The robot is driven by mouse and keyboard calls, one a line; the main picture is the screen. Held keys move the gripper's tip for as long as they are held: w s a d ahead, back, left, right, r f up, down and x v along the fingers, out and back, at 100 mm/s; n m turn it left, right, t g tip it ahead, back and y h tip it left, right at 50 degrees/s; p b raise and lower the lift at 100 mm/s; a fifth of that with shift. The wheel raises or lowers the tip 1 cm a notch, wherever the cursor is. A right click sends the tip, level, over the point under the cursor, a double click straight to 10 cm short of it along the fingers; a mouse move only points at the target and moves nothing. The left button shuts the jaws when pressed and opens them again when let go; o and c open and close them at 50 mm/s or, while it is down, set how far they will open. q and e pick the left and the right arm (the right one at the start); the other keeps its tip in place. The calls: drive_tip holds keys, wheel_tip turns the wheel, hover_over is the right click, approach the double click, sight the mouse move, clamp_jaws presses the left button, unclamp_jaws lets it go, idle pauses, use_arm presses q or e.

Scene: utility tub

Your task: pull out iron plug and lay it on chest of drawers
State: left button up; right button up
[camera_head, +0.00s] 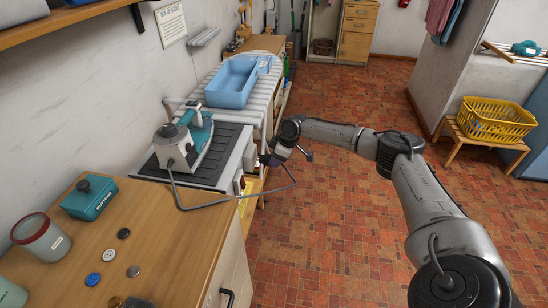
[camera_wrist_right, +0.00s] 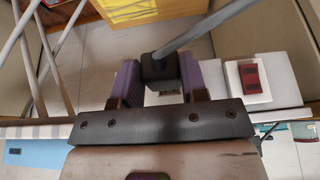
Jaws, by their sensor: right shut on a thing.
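The iron plug (camera_wrist_right: 160,67) is a black block with a grey cord, between the two purple-padded fingers of my right gripper (camera_wrist_right: 159,82). The right gripper is shut on it. In the head view the right gripper (camera_head: 268,159) is small and dark beside the ironing surface, with the cord (camera_head: 238,198) looping from it to the iron. The teal and grey iron (camera_head: 186,142) stands on a black ribbed mat. A white plate with a red switch (camera_wrist_right: 250,78) is close beside the plug; I cannot tell whether the plug touches a socket. My left gripper is not in view.
A wooden-topped cabinet (camera_head: 150,235) in front holds a teal box (camera_head: 88,197), a cup (camera_head: 42,238) and several buttons, with clear wood at its right. A drawer unit (camera_head: 357,30) stands at the back. A blue tub (camera_head: 231,84) sits beyond the iron.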

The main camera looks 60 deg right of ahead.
drive_tip(key=shift+s+d, duration=0.15)
drive_tip(key=shift+s, duration=0.25)
drive_tip(key=shift+s, duration=0.2)
idle(0.6)
